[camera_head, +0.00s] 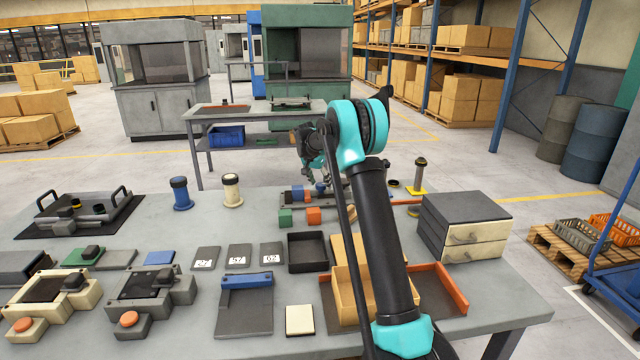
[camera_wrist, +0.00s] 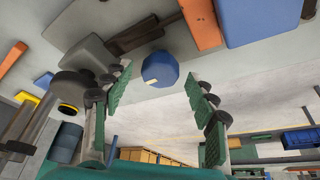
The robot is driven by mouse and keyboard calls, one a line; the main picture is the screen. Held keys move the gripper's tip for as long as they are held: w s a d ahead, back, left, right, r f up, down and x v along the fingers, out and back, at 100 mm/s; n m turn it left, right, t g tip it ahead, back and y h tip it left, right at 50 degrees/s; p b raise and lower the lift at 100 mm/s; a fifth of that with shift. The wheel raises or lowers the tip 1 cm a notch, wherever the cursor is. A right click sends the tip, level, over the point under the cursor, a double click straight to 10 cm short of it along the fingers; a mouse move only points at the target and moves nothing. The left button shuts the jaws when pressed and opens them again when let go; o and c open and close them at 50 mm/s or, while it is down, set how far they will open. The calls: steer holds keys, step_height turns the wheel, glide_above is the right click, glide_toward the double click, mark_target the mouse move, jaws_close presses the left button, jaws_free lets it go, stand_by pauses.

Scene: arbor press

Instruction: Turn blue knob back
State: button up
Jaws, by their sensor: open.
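A small faceted blue knob (camera_wrist: 160,69) shows in the wrist view, in line with the gap between my finger pads. In the head view a small blue piece that looks like this knob (camera_head: 320,187) shows below my gripper, at the far side of the table. My gripper (camera_wrist: 163,98) is open, with green ribbed pads to the left and right of the knob and nothing between them. I see no contact with the knob. In the head view my gripper (camera_head: 316,168) is partly hidden by my own arm, and so is the fixture around the knob.
An orange block (camera_head: 314,215) and a green block (camera_head: 285,217) stand close to the fixture. A black tray (camera_head: 308,264), a drawer box (camera_head: 464,212) and a blue-topped post (camera_head: 181,193) stand on the grey table. Some bare tabletop lies left of the fixture.

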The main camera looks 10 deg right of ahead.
steer(key=shift+f, duration=0.1)
steer(key=shift+c, duration=0.6)
steer(key=c, duration=1)
steer(key=shift+c, duration=0.2)
